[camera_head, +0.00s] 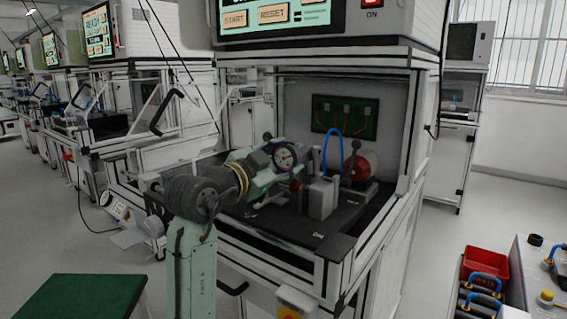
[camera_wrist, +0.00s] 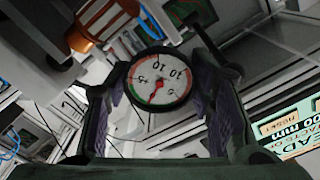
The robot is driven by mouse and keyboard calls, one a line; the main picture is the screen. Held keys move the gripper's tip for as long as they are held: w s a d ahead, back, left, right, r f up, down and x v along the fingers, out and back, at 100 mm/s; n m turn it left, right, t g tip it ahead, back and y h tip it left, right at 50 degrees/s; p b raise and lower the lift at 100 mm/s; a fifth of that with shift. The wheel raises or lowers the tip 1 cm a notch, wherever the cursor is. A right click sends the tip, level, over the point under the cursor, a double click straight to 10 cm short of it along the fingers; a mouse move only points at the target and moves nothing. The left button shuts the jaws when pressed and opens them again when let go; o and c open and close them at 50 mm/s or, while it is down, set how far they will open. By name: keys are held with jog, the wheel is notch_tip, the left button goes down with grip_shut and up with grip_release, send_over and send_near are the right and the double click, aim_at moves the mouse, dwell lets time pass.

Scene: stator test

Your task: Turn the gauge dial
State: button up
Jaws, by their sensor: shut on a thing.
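The gauge dial (camera_head: 286,156) is round with a white face and a dark rim. It stands inside the white-framed test station (camera_head: 340,265). In the wrist view the dial (camera_wrist: 160,78) shows its numbers upside down, a red needle and a coloured arc near the edge. My gripper (camera_head: 280,157) is at the dial, with my arm reaching in from the left front. In the wrist view the fingers of my gripper (camera_wrist: 160,85) stand on either side of the dial and are shut on it. The exact finger contact is partly hidden.
Right of the dial are a grey block (camera_head: 322,199), a blue loop (camera_head: 332,140) and a red round part (camera_head: 358,168). A green board (camera_head: 345,117) is on the back wall. A screen (camera_head: 275,15) hangs above. A red bin (camera_head: 486,264) stands at right.

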dwell(0.4)
jog(key=o, duration=1.2)
jog(key=v, duration=1.2)
